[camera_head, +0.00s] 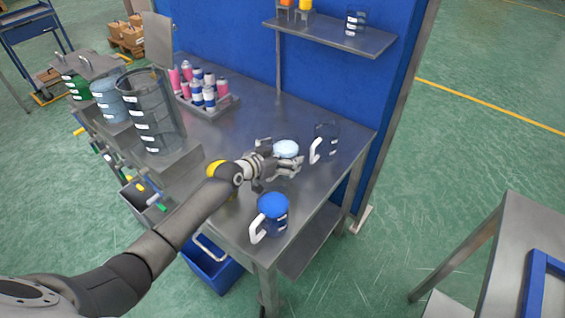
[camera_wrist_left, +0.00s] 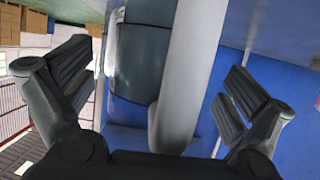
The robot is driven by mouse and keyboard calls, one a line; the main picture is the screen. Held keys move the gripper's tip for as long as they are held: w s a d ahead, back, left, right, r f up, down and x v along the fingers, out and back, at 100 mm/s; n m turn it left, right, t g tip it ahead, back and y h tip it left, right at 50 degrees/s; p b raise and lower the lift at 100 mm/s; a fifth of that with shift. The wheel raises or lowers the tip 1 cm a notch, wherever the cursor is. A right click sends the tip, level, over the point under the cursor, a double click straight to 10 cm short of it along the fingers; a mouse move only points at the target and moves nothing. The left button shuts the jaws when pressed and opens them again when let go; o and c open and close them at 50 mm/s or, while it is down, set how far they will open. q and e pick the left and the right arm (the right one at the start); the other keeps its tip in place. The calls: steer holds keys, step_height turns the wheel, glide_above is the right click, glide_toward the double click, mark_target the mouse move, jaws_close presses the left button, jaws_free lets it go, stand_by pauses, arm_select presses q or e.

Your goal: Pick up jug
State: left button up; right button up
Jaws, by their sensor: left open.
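Three jugs stand on the steel table. The middle jug, with a pale blue top (camera_head: 286,147), is partly hidden by my left gripper (camera_head: 282,170). A jug with blue contents (camera_head: 273,202) and a white handle is nearer the front edge. A dark clear jug (camera_head: 327,137) with a white handle is at the right. In the left wrist view, my left gripper (camera_wrist_left: 160,95) is open, with one finger on each side of the picture. A pale grey handle (camera_wrist_left: 188,70) and a dark clear jug body (camera_wrist_left: 138,55) show between the fingers. I cannot tell if they touch. My right gripper is not in view.
The steel table (camera_head: 250,125) has a tray of pink and blue-white cans (camera_head: 205,95) at the back. Large clear containers (camera_head: 150,105) stand at its left. A shelf (camera_head: 335,35) hangs on the blue panel behind. A blue bin (camera_head: 212,268) is below the table.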

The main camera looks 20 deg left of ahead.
arm_select(q)
steer(key=c, duration=1.3)
steer(key=shift+w+r, duration=0.1)
steer(key=shift+r, duration=0.05)
steer(key=shift+c, duration=1.2)
steer(key=shift+r, duration=0.15)
step_height(320, 180, up, 10)
